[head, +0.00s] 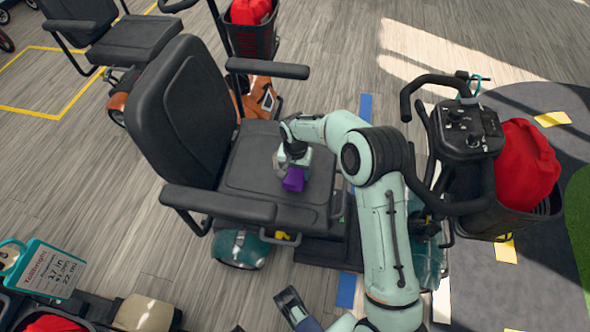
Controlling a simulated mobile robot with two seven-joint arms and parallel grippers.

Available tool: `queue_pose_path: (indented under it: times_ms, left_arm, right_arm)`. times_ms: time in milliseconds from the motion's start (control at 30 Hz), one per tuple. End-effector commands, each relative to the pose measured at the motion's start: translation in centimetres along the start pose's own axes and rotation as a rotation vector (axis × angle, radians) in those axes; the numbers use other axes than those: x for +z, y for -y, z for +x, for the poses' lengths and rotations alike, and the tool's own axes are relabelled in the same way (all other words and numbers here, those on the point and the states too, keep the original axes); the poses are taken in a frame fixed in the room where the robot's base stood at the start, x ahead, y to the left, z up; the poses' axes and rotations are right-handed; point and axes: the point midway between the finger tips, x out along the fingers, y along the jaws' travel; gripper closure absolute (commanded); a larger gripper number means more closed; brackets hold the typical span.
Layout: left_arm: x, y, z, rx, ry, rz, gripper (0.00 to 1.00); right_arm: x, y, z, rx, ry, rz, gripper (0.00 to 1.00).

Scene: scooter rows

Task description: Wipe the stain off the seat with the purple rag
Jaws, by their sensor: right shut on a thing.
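The black scooter seat (258,178) is in the middle of the head view, with its backrest on the left and an armrest on each side. My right gripper (292,170) is over the front half of the seat cushion, shut on the purple rag (293,180). The rag is bunched below the fingers and appears to touch the cushion. No stain can be made out on the visible part of the seat; the rag and hand hide some of it. At the bottom edge, a dark part that looks like my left gripper (291,305) shows; its jaws are unclear.
The two armrests (268,68) flank the cushion. The handlebar and front basket (520,215) with a red bag (526,165) stand to the right. Another scooter (125,40) is at upper left. A sign (52,270) stands at lower left. Open floor lies left of the seat.

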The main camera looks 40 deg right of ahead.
Motion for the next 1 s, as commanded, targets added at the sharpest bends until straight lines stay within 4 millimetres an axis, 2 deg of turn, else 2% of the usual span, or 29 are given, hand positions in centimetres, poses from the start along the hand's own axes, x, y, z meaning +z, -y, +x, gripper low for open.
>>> queue_pose_path:
  times_ms: [433,1000]
  left_arm:
    - [0.1,0.0,0.0,0.0,0.001,0.0,0.57]
    - [0.1,0.2,0.7,-0.001,0.004,-0.001,0.57]
  right_arm:
    - [0.0,0.0,0.0,0.0,0.0,0.0,0.56]
    - [0.0,0.0,1.2,0.001,0.001,0.0,0.56]
